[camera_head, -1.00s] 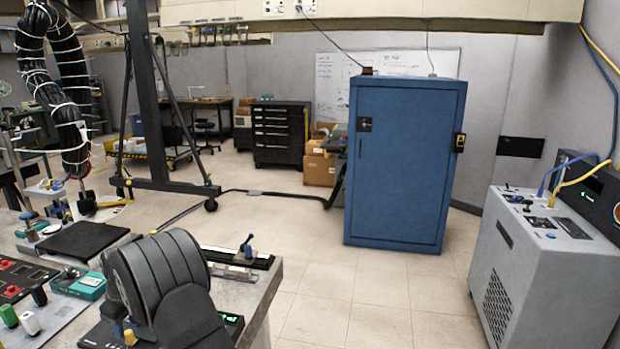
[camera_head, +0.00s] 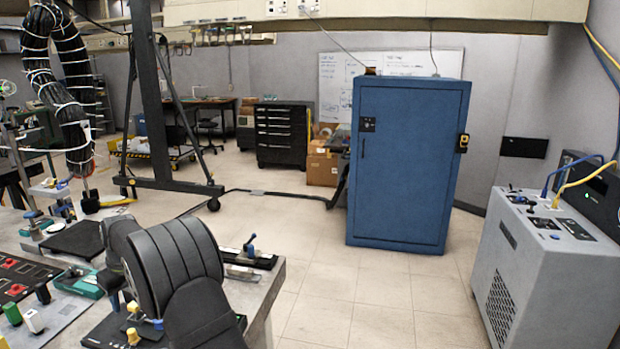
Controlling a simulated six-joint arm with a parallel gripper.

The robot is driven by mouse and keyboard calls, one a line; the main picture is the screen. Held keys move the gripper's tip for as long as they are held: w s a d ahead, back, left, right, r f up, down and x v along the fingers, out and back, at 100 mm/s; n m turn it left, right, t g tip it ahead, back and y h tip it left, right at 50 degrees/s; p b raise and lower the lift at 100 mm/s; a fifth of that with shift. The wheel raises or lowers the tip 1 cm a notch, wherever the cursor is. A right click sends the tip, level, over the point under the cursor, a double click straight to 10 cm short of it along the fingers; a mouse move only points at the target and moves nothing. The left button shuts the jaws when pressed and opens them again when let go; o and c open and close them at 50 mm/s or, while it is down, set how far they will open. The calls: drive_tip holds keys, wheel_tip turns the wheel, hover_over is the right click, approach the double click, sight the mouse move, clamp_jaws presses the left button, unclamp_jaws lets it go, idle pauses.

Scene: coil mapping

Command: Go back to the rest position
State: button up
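I cannot make out my gripper or its fingertips. A black segmented, cable-wrapped arm-like hose (camera_head: 72,105) with white ties arches at the upper left; I cannot tell whether it is mine. Its lower end narrows above a black block (camera_head: 90,203) near the left bench. A large black ribbed, rounded body (camera_head: 180,265) stands in the lower left foreground and hides part of the bench; I cannot tell whether it is mine. No coil is recognisable.
The bench (camera_head: 262,295) fills the lower left, with a button panel (camera_head: 25,280) and small caps. A blue cabinet (camera_head: 405,170) stands mid-room and a grey machine (camera_head: 535,270) at right. A black frame (camera_head: 150,100) stands behind the bench. Tiled floor between bench and cabinet is clear.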

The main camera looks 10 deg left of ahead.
wheel_tip(320, 180, up, 5)
drive_tip(key=w+d+m, duration=0.2)
drive_tip(key=m, duration=0.7)
drive_tip(key=shift+d+m+y, duration=0.3)
drive_tip(key=shift+m, duration=0.1)
drive_tip(key=shift+r, duration=0.1)
drive_tip(key=o, duration=1.4)
drive_tip(key=shift+c, duration=0.2)
drive_tip(key=w+d+r+n+y, duration=0.1)
drive_tip(key=w+d+r+n, duration=0.2)
drive_tip(key=d+r+n, duration=0.75)
drive_tip(key=a+f+n, duration=0.2)
drive_tip(key=a+f, duration=0.3)
drive_tip(key=f, duration=0.2)
drive_tip(key=shift+f+y, duration=0.3)
drive_tip(key=shift+f, duration=0.1)
drive_tip(key=shift+w, duration=0.1)
